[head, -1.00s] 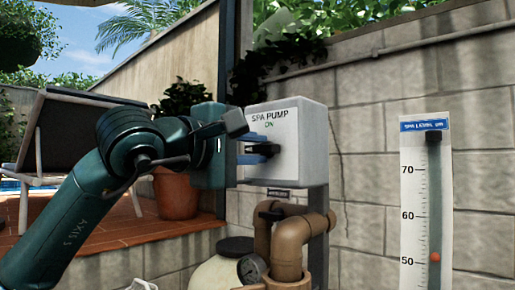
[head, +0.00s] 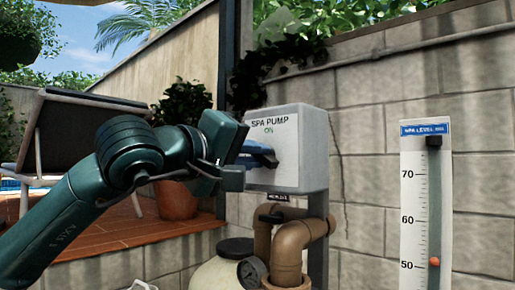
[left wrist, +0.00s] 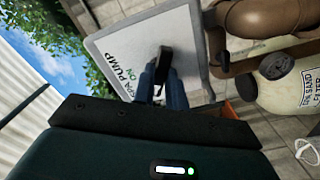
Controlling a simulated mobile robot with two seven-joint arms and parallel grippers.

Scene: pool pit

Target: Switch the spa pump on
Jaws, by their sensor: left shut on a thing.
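The spa pump box (head: 305,150) is a pale grey wall box labelled "SPA PUMP" with a green "ON" on its face. It also shows tilted in the left wrist view (left wrist: 125,45). My left gripper (head: 264,156) is at the front of the box, with its blue fingers shut on the black switch handle. In the left wrist view the handle (left wrist: 165,58) stands out from the box face between the two fingertips (left wrist: 162,82). In the head view fingers and wrist hide most of the handle. My right gripper is not in view.
A spa level gauge (head: 426,200) with an orange marker near 50 is on the block wall at right. A plant pot (head: 177,200) stands behind my arm.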

